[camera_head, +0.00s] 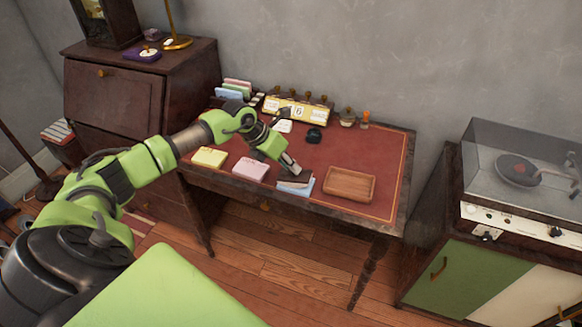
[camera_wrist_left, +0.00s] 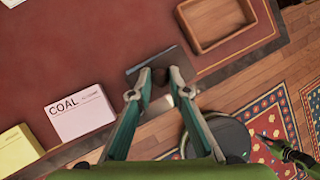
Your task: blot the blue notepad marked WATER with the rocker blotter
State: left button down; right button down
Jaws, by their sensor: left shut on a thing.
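The blue notepad (camera_head: 297,190) lies near the front edge of the red-topped desk, between the pink notepad and the wooden tray. Its marking is covered or too small to read. My left gripper (camera_head: 292,170) is over it, shut on the rocker blotter (camera_head: 289,180). In the left wrist view, the fingers (camera_wrist_left: 160,82) pinch the knob of the dark blotter (camera_wrist_left: 149,67), which hides most of the pad below. I cannot tell if the blotter touches the pad or hovers just above.
The pink notepad (camera_head: 250,168), marked COAL in the wrist view (camera_wrist_left: 78,115), and a yellow notepad (camera_head: 209,156) lie left. The empty wooden tray (camera_head: 364,196) is close on the right. An inkwell (camera_head: 314,134) and calendar blocks (camera_head: 297,110) stand behind.

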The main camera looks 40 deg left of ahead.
aim_at(301, 173)
dwell(0.4)
pick_arm(q)
jog(key=shift+r, duration=0.1)
jog(key=shift+w+d+g+y+p, duration=0.15)
jog(key=shift+d+g+y+p, duration=0.25)
jog(key=shift+d+y+p, duration=0.6)
jog(key=shift+w+a+p, duration=0.1)
jog(key=shift+a+p, duration=0.15)
jog(key=shift+p, duration=0.1)
jog(key=shift+w+d+m+y+p, duration=0.1)
jog(key=shift+d+m+y+p, duration=0.2)
jog(key=shift+d+y+p, duration=0.25)
jog(key=shift+w+d+g+y, duration=0.1)
jog(key=shift+d+g+y, duration=0.15)
jog(key=shift+g+y, duration=0.25)
